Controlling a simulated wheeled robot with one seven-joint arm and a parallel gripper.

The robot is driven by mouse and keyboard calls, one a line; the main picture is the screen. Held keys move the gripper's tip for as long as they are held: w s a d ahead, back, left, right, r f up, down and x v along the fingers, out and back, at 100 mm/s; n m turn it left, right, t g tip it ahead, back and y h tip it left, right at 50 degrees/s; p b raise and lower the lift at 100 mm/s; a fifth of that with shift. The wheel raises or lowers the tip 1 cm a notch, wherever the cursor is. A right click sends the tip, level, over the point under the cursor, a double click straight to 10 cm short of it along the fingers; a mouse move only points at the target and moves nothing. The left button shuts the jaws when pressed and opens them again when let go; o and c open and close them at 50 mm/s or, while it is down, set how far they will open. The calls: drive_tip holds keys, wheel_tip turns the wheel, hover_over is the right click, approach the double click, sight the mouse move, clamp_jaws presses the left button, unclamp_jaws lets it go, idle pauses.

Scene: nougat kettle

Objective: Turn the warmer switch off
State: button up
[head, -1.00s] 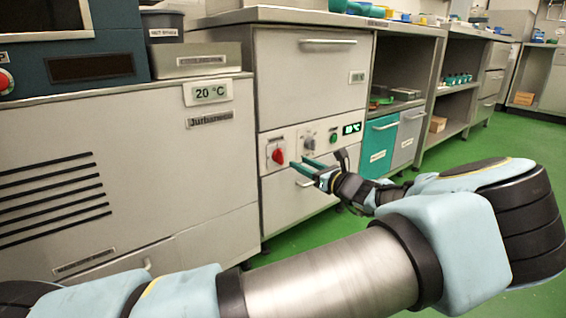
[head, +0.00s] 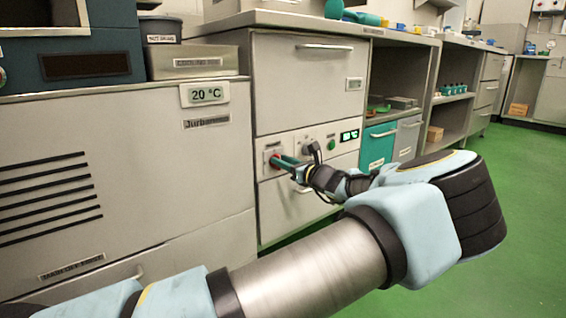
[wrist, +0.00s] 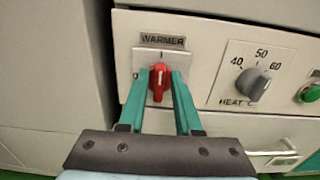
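The red warmer switch (wrist: 158,82) sits on a panel under the label WARMER (wrist: 163,40) in the wrist view. Its handle stands close to upright, with a pale mark on it, and points toward the mark at the top of its plate. In the head view the switch (head: 274,161) is partly covered by my fingers. My gripper (wrist: 160,76) is open, its two green fingers on either side of the switch handle. A narrow gap seems to show on each side; contact is not clear. My gripper also shows at the panel in the head view (head: 280,162).
A grey heat knob (wrist: 254,82) and a green button (wrist: 309,93) are to the right of the switch. A drawer handle (wrist: 268,152) lies below. A large cabinet (head: 150,150) stands at the left. Green floor (head: 500,220) is open at the right.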

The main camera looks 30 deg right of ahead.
clamp_jaws()
drive_tip(key=shift+p, duration=0.3)
drive_tip(key=shift+s+a+f+n+p, duration=0.1)
drive_tip(key=shift+a+f+n+p, duration=0.15)
drive_tip(key=shift+n+p, duration=1.9)
drive_tip(key=shift+a+f+n+p, duration=0.2)
drive_tip(key=shift+n+p, duration=0.3)
drive_tip(key=shift+n, duration=3.35)
drive_tip(key=shift+s+a+f+n+p, duration=0.1)
drive_tip(key=shift+a+f+n+p, duration=0.15)
drive_tip(key=shift+n+p, duration=1.9)
drive_tip(key=shift+n+b, duration=0.85)
drive_tip(key=shift+n, duration=0.1)
drive_tip(key=shift+o, duration=1.4)
unclamp_jaws()
